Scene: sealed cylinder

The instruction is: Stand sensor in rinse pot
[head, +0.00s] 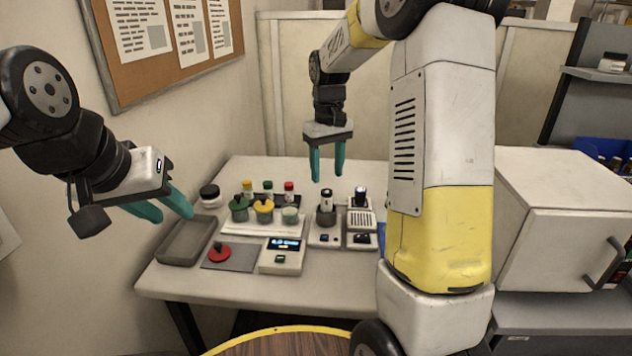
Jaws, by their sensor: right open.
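A small vial-like cylinder with a dark cap and pale band (327,197) stands upright in a dark round holder (326,216) on a small white unit. A similar dark-topped piece (360,196) stands on the unit beside it. I cannot tell which one is the sensor. Three small pots stand on a white strip: one green (239,211), one yellow (264,210), one grey-green (290,215). I cannot tell which is the rinse pot. My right gripper (327,178) is open and empty above the dark-capped cylinder. My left gripper (172,212) is open and empty over the table's left edge.
A grey tray (165,252) lies at the table's left, near a red knobbed piece (218,253) on a grey mat. A display box (283,258) stands at the front. Several capped bottles stand behind the pots. A white cabinet (555,205) is at right.

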